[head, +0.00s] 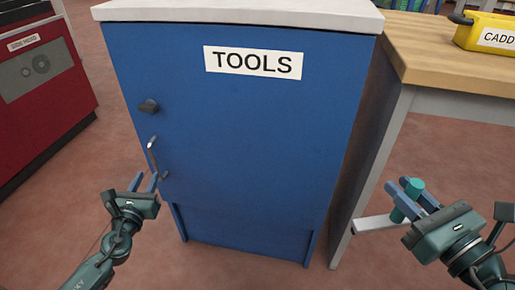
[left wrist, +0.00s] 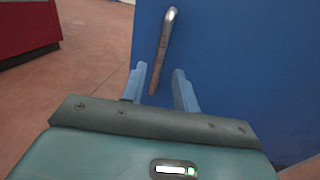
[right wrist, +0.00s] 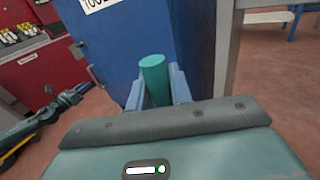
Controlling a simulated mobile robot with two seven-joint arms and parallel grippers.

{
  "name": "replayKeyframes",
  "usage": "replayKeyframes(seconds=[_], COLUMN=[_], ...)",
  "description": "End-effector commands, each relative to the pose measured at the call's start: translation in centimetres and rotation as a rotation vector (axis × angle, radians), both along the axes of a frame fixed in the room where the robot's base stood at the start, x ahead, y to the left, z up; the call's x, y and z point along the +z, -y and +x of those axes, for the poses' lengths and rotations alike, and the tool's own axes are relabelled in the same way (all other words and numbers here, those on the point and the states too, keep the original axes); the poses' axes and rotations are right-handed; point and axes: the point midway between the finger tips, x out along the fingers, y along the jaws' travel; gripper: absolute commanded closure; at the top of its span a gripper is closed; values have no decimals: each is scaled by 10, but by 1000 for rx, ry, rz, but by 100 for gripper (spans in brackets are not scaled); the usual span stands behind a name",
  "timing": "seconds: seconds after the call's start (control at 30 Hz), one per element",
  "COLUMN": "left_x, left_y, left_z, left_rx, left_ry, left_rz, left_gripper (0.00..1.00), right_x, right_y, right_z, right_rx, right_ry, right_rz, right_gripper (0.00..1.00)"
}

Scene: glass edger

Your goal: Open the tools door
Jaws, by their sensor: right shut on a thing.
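The tools door (head: 245,130) is the blue front of a cabinet with a white TOOLS label (head: 253,62); it looks closed. A dark knob (head: 149,106) and, below it, a metal bar handle (head: 153,158) sit near its left edge. My left gripper (head: 145,184) is open at the lower end of the handle. In the left wrist view the handle (left wrist: 163,50) runs down to between the open fingers (left wrist: 160,88), with gaps on both sides. My right gripper (head: 402,198) is shut on a teal cylinder (right wrist: 153,76), held to the right of the cabinet.
A wooden-topped bench (head: 450,55) with a yellow caddy (head: 485,35) stands at the right, close beside the cabinet. A red machine (head: 40,85) stands at the left. The reddish floor (head: 110,165) is clear between machine and cabinet.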

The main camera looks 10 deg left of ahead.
Motion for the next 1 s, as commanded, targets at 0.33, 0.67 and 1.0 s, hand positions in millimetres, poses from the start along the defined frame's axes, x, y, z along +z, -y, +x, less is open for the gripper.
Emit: replayKeyframes(seconds=[0.33, 0.67, 1.0], left_x=[-1, 0, 0], left_y=[-7, -8, -8], left_z=[60, 72, 72], left_rx=[1, -1, 0], left_ry=[1, -1, -1], left_rz=[-4, -4, -4], left_gripper=[70, 70, 86], right_x=[-8, -9, -9], right_y=[0, 0, 0], right_z=[0, 0, 0], right_rx=[0, 0, 0], right_ry=[1, 1, 1], right_rz=[0, 0, 0], right_gripper=[93, 93, 93])
